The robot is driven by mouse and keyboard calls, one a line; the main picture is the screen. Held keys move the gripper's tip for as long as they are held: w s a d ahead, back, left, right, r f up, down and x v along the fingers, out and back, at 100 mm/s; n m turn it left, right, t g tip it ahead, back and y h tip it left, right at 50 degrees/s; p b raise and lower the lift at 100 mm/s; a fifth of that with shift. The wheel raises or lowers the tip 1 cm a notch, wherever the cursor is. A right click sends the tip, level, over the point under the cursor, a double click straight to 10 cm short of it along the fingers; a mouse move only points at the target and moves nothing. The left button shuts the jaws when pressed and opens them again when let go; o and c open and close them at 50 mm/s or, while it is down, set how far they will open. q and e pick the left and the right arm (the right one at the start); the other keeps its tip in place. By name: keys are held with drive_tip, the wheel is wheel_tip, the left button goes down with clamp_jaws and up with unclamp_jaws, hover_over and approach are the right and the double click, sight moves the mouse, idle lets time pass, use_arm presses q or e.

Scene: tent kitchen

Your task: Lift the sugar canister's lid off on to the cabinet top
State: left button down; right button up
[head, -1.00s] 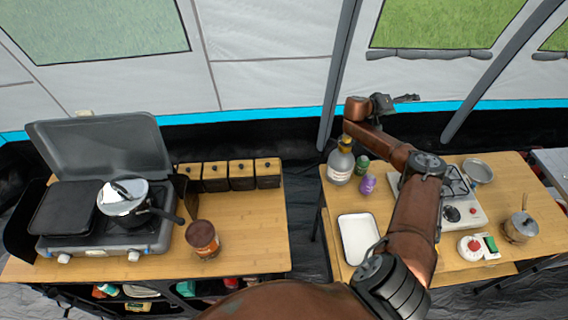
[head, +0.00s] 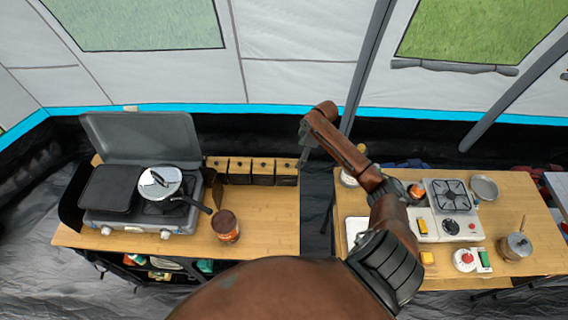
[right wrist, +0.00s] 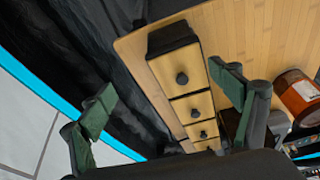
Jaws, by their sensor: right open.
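Several dark canisters with pale wooden lids and black knobs stand in a row at the back of the left cabinet top (head: 270,222). I cannot read which one is the sugar canister. The rightmost canister (head: 286,179) is closest to my right gripper (head: 303,152), which points down just beyond the row's right end. In the right wrist view, my right gripper (right wrist: 170,98) is open and empty, its green-padded fingers spread. The nearest lid (right wrist: 180,73) shows between and beyond them, not touched. All visible lids sit on their canisters. My left gripper is not in view.
A brown jar (head: 225,227) stands in front of the canisters. Bare wood lies in front of the row. A gap separates this cabinet from the right table (head: 487,274).

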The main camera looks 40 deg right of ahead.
sight(289, 165)
drive_tip(key=a+n+y, duration=0.1)
drive_tip(key=a, duration=0.2)
drive_tip(key=shift+s+a+n+p, duration=0.1)
drive_tip(key=shift+a+n+p, duration=0.1)
drive_tip(key=shift+n+p, duration=0.15)
drive_tip(key=p+x, duration=0.1)
drive_tip(key=x, duration=0.6)
drive_tip(key=shift+w+d+p, duration=0.1)
drive_tip(key=shift+w+p, duration=0.1)
drive_tip(key=shift+p, duration=0.15)
drive_tip(key=shift+c, duration=0.7)
drive_tip(key=c, duration=1.1)
